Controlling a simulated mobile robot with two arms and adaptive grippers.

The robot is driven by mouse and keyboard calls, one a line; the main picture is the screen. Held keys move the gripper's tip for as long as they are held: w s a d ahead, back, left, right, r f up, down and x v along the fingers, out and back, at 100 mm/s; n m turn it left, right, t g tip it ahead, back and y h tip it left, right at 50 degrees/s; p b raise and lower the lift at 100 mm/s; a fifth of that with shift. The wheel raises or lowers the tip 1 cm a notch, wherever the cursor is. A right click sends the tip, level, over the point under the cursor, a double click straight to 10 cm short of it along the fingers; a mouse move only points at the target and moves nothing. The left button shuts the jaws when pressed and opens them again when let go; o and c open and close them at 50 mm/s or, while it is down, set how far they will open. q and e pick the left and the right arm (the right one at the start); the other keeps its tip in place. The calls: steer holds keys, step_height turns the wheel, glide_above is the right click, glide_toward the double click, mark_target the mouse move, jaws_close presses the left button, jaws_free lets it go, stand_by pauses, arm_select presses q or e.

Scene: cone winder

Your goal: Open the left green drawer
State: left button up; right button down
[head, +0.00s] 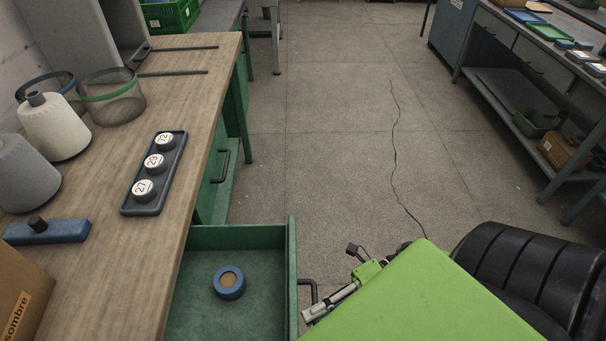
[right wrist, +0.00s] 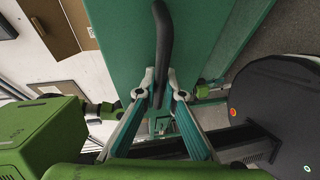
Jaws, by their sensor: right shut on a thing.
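The green drawer (head: 292,262) at the near end of the wooden-topped bench is pulled out, and its inside shows. A blue ring-shaped roll (head: 229,281) lies on its floor. The drawer's dark bar handle (head: 311,291) is on its front face. My right gripper (head: 314,307) is at this handle, partly hidden by my green arm cover. In the right wrist view, the two fingers (right wrist: 161,88) are shut on the dark handle (right wrist: 164,45), against the green drawer front (right wrist: 108,30). My left gripper is in neither view.
A second green drawer with a dark handle (head: 222,165) is closed farther along the bench. The bench top (head: 185,90) holds yarn cones (head: 55,126), a tray of numbered discs (head: 154,172) and a cardboard box (head: 20,295). The floor (head: 330,130) between bench and right-hand shelving is clear.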

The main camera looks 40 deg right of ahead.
steer(key=shift+d, duration=0.1)
steer(key=c, duration=2.4)
jaws_free()
steer(key=v, duration=1.2)
